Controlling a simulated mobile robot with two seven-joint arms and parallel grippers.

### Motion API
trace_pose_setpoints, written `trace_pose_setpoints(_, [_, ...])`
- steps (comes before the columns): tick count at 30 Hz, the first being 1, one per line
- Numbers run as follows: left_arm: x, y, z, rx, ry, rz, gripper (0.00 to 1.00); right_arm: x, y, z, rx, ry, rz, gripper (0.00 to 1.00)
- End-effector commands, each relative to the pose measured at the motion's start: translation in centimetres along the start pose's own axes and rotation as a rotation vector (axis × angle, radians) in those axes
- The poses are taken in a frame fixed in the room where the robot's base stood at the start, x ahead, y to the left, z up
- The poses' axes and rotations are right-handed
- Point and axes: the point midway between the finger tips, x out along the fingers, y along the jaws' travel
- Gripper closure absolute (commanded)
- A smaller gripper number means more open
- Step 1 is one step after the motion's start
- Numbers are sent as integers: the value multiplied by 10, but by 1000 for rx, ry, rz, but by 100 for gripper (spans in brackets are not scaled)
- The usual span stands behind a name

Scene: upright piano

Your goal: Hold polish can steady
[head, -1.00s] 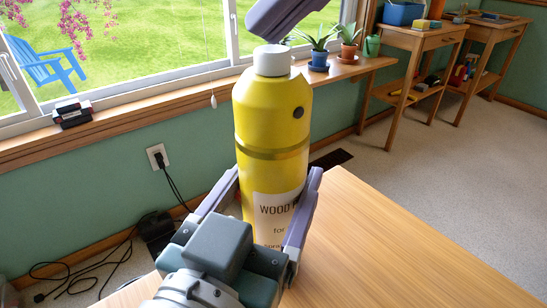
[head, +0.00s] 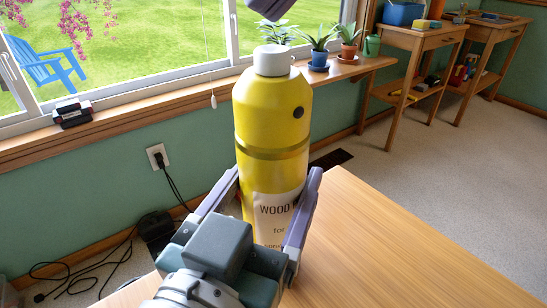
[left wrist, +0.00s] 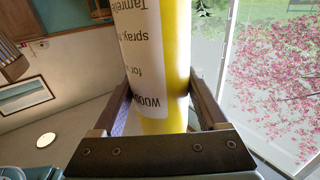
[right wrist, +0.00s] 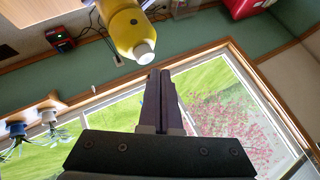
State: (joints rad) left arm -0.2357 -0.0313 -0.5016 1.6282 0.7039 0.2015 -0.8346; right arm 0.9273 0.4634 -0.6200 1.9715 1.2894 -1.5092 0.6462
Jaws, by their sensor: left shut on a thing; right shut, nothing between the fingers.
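The yellow polish can (head: 270,115) with a white cap stands upright in the middle of the head view, its label reading "WOOD". My left gripper (head: 272,180) is shut on its lower body, one finger on each side. The can (left wrist: 178,50) also shows between the fingers in the left wrist view. Its base is hidden behind my left gripper. My right gripper (head: 268,10) is above the can and apart from the cap, mostly out of the head view. In the right wrist view its fingers (right wrist: 158,95) are together and empty, with the can (right wrist: 122,28) beyond them.
The wooden tabletop (head: 400,250) is bare to the right of the can. Behind are a windowsill (head: 130,120) with potted plants (head: 318,52) and a wall outlet (head: 157,156) with black cords. Two wooden side tables (head: 425,40) stand at the back right.

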Motion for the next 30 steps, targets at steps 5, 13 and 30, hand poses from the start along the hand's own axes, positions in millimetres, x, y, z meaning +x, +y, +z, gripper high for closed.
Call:
trace_pose_setpoints(5, [0,0,0,0,-1,0,100,-1,-1,-1,0,1,0,100])
trace_pose_setpoints(13, [0,0,0,0,-1,0,100,-20,-14,-15,-2,4,-1,100])
trace_pose_setpoints(30, [0,0,0,0,-1,0,100,-42,-31,-31,0,1,-1,100])
